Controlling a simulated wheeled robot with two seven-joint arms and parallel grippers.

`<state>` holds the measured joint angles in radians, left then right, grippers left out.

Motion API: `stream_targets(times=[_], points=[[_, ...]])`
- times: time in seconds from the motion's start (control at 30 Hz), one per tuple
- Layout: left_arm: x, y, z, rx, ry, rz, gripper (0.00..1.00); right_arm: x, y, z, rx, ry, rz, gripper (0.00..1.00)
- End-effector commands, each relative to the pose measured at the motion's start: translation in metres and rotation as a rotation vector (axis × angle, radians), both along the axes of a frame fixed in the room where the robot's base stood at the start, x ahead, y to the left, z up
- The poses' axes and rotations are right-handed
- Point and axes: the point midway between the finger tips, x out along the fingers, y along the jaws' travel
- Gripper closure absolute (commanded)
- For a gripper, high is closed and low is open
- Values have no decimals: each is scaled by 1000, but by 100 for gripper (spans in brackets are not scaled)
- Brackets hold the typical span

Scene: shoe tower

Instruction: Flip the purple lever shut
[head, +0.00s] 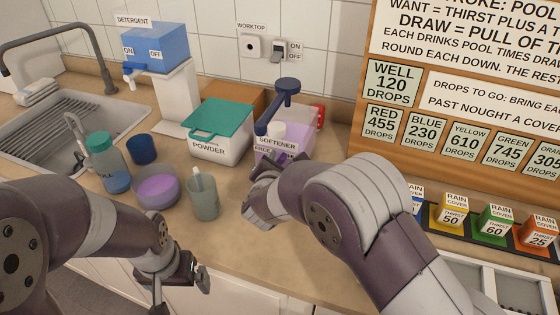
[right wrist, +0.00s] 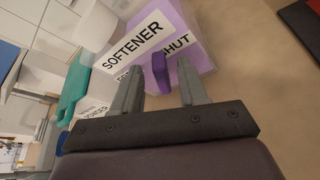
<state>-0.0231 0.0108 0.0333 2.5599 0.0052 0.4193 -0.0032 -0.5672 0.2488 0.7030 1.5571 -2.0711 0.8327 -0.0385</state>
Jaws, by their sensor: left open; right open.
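The lilac softener container (head: 297,138) stands on the worktop, with a dark blue pump (head: 285,92) on top. In the right wrist view the purple lever (right wrist: 161,73) sticks out from the container's front (right wrist: 198,24), below the SOFTENER label (right wrist: 135,40). A second label there reads SHUT on the right; the lever covers part of it. My right gripper (head: 260,178) is open at the container's front; the lever shows between its fingers (right wrist: 158,90), not clasped. In the head view I cannot make out the lever. My left gripper (head: 180,290) is open and empty at the counter's front edge.
Left of the softener stands the powder box (head: 217,145) with a green lid. Rain cover boxes (head: 495,225) are at the right.

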Motion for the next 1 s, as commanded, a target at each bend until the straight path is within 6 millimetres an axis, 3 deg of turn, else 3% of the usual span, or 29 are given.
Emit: stream_targets(times=[0.33, 0.37, 0.47, 0.5, 0.67, 0.9, 1.0], points=[[0, 0, 1, 0, 0, 0, 0, 6, -2, -3, 1, 0, -1, 57], [0, 0, 1, 0, 0, 0, 0, 6, -2, -3, 1, 0, -1, 64], [0, 0, 1, 0, 0, 0, 0, 6, -2, -2, 1, 0, -1, 96], [0, 0, 1, 0, 0, 0, 0, 6, -2, -2, 1, 0, -1, 100], [0, 0, 4, 0, 0, 0, 0, 6, -1, -1, -11, 6, -1, 100], [0, 0, 39, 0, 0, 0, 0, 10, 10, 8, -251, 107, 0, 100], [0, 0, 44, 0, 0, 0, 0, 11, 13, 6, -324, 137, 0, 100]])
